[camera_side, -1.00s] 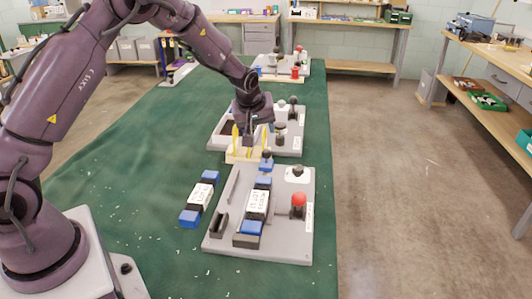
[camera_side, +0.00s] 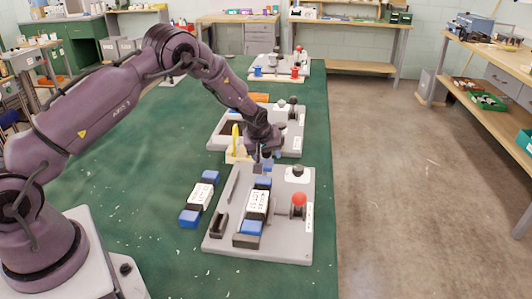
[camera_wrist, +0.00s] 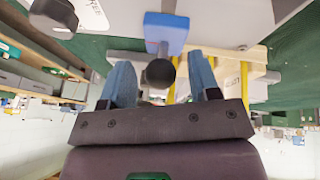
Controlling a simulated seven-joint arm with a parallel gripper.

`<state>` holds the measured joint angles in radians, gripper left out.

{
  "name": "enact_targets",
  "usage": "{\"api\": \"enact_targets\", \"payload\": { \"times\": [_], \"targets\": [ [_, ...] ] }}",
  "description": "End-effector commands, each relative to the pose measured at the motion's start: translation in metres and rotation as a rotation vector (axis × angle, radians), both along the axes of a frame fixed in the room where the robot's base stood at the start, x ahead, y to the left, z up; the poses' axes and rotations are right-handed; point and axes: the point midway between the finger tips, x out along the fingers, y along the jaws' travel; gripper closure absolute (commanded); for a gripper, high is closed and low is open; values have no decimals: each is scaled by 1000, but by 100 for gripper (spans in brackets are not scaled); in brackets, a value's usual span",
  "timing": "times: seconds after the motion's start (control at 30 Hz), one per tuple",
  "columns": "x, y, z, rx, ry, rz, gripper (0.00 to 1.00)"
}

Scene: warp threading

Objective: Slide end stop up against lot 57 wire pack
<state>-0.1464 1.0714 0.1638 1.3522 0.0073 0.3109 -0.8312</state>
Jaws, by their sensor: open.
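A wire pack (camera_side: 257,203) with a white label, black body and blue ends lies along the near grey board (camera_side: 285,247). A similar pack (camera_side: 201,194) lies on the green cloth to its left. The lettering is too small to read surely. At the far end of the board's pack is a blue block with a dark ball knob, which looks like the end stop (camera_wrist: 167,30). My gripper (camera_side: 264,158) is low over that end. In the wrist view its open fingers (camera_wrist: 162,80) stand either side of the ball knob (camera_wrist: 160,73), with gaps visible.
A pale wooden rack (camera_side: 239,156) with yellow uprights stands just beyond, close to my gripper. A red ball handle (camera_side: 299,199) and a black knob (camera_side: 298,169) rise from the board's right side. Another grey board (camera_side: 290,145) lies behind. Green cloth is clear at left.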

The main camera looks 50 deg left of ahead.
Motion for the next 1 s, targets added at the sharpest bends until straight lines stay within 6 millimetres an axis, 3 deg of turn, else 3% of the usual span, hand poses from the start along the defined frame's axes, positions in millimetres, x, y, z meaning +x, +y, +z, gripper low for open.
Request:
{"api": "enact_targets", "payload": {
  "times": [0.03,0.2,0.3,0.7,1.0],
  "targets": [
    [0,0,0,0,0,0,44],
    [0,0,0,0,0,0,83],
    [0,0,0,0,0,0,100],
    [-20,-21,1,-1,2,-2,100],
    [-22,-22,0,-1,1,1,100]
  ]
}}
